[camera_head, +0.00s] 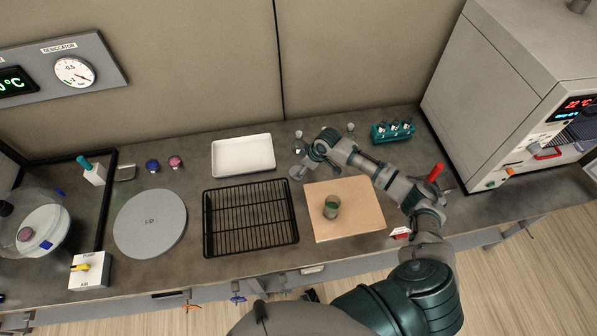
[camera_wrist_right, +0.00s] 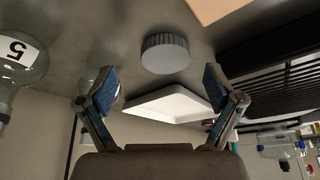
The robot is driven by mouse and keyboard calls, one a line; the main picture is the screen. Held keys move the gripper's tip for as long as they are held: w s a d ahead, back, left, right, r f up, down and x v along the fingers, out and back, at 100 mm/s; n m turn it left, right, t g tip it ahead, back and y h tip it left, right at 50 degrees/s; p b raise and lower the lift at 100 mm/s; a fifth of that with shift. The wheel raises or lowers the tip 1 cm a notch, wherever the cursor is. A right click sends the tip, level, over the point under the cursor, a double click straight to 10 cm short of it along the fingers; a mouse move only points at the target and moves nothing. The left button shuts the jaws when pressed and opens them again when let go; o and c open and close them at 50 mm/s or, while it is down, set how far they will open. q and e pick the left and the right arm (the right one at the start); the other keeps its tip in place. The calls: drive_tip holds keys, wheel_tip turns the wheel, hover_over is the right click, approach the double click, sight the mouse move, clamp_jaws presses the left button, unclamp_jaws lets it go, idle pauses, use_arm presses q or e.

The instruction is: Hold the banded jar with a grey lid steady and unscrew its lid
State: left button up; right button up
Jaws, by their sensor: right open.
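The jar (camera_head: 331,209) stands upright on the tan board in the head view. Its top looks open, with green showing on it or in it. A grey lid with a ribbed edge (camera_wrist_right: 165,54) lies on the grey bench, off the board, in the right wrist view; it also shows in the head view (camera_head: 296,173). My right gripper (camera_wrist_right: 158,88) is open and empty, its fingers apart with the lid beyond the tips. In the head view my right arm reaches over the board's far side. My left gripper is in neither view.
The tan board (camera_head: 362,222) has bare room around the jar. A black wire rack (camera_head: 250,218) and white tray (camera_head: 243,155) lie left of it. A teal vial rack (camera_head: 393,131) is at the back.

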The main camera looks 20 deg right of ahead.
drive_tip(key=x, duration=0.2)
drive_tip(key=shift+w+a+f, duration=0.1)
drive_tip(key=shift+a+f, duration=0.2)
drive_tip(key=shift+f, duration=0.05)
drive_tip(key=shift+w+a+f, duration=0.1)
drive_tip(key=shift+a+f, duration=0.05)
drive_tip(key=shift+a, duration=0.15)
drive_tip(key=c, duration=0.6)
drive_tip(key=shift+d, duration=0.25)
drive_tip(key=shift+c, duration=1.4)
